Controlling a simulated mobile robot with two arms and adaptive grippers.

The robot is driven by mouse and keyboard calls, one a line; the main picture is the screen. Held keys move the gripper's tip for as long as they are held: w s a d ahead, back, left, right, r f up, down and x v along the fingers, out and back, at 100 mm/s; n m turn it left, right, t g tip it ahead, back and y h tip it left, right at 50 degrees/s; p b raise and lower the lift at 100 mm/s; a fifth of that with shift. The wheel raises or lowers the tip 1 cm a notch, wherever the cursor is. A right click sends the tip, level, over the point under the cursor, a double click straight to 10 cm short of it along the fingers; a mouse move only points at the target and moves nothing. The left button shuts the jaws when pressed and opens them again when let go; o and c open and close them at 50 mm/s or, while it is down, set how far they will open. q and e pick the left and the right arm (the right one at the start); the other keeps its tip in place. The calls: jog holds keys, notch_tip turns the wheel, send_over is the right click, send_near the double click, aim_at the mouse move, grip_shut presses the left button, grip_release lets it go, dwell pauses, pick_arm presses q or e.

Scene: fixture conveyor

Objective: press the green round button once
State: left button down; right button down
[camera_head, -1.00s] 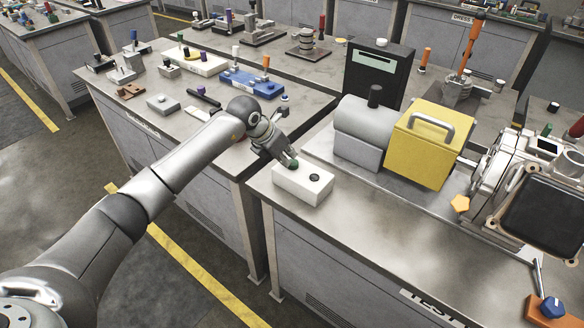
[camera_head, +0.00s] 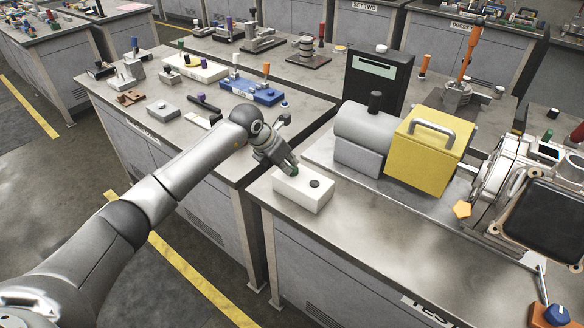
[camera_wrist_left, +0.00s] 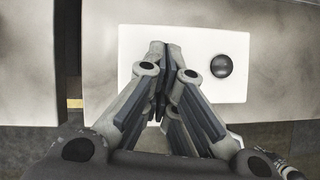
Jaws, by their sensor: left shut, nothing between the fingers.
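A white box (camera_head: 318,200) lies near the left corner of the bench, with a black round button (camera_head: 314,184) on its right part. A small part of the green round button (camera_head: 296,171) shows on its left part. My left gripper (camera_head: 292,170) is shut and empty, pointing down with its tips at the green button; I cannot tell whether they touch it. In the left wrist view the shut fingers (camera_wrist_left: 158,55) lie over the white box (camera_wrist_left: 190,40), beside the black button (camera_wrist_left: 221,66). The green button is hidden there. My right gripper is not in view.
A grey cylinder unit (camera_head: 362,135) and a yellow box with a handle (camera_head: 428,150) stand behind the white box. A machine with a dark panel (camera_head: 545,215) is at the right. The bench top in front (camera_head: 390,235) is clear. A gap separates it from the left bench.

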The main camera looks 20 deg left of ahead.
pick_arm(q)
jog(key=shift+f, duration=0.1)
dwell(0.6)
jog(key=shift+f+b, duration=0.3)
jog(key=shift+r, duration=0.2)
jog(key=shift+r+p, duration=0.6)
jog(key=shift+r, duration=0.1)
notch_tip(320, 180, up, 4)
jog(key=shift+r+p, duration=0.2)
jog(key=shift+p, duration=0.9)
